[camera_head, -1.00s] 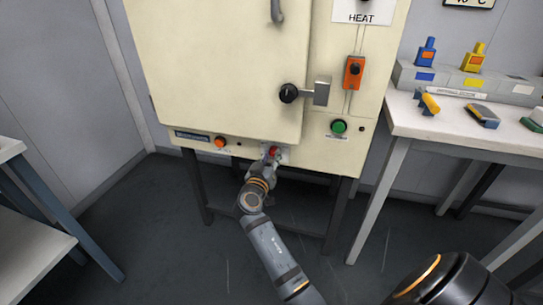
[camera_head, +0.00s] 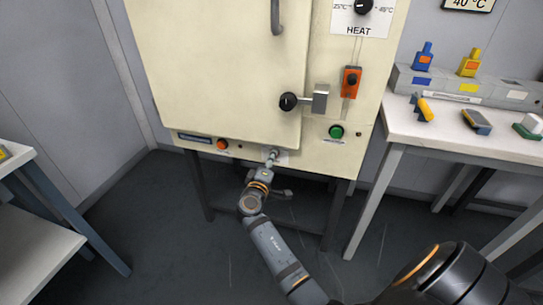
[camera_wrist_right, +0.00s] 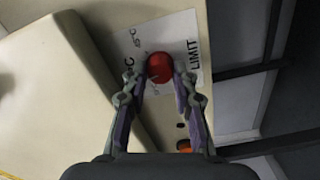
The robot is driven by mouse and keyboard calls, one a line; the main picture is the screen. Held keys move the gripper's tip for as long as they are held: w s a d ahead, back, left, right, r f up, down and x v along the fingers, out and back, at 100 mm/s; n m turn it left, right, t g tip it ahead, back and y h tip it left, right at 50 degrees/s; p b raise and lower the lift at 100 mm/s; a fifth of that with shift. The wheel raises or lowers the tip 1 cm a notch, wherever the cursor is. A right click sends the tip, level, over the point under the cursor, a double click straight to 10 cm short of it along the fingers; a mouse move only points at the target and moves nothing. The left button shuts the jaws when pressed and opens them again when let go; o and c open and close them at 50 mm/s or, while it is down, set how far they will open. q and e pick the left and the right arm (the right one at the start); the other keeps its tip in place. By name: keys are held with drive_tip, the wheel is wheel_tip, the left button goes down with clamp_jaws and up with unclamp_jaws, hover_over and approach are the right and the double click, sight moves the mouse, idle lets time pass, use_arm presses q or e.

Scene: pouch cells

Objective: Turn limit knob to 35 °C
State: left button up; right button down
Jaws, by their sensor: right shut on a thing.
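The limit knob is a round red knob (camera_wrist_right: 160,67) on a white label printed LIMIT (camera_wrist_right: 193,52) in the right wrist view. My right gripper (camera_wrist_right: 161,80) has one finger on each side of the knob and is shut on it. In the head view my right gripper (camera_head: 271,156) is at the lower edge of the cream oven (camera_head: 220,70), and it hides the red knob there. The setting that the knob points to cannot be read. My left gripper is not in view.
The oven front also has a HEAT dial (camera_head: 364,5), an orange switch box (camera_head: 350,81), a door latch (camera_head: 319,98), a green button (camera_head: 336,131) and an orange button (camera_head: 222,144). A white table (camera_head: 440,135) with coloured pouch cells stands to the right.

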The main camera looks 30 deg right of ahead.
use_arm(q)
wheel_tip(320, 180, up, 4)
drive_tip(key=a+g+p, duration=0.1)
drive_tip(key=p, duration=0.2)
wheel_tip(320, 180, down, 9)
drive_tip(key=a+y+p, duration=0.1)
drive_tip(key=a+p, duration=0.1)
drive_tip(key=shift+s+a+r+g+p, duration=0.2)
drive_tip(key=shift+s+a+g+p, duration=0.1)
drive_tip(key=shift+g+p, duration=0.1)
use_arm(e)
drive_tip(key=shift+n, duration=5.1)
drive_tip(key=c, duration=1)
unclamp_jaws()
drive_tip(key=shift+f, duration=0.1)
drive_tip(key=shift+c, duration=0.2)
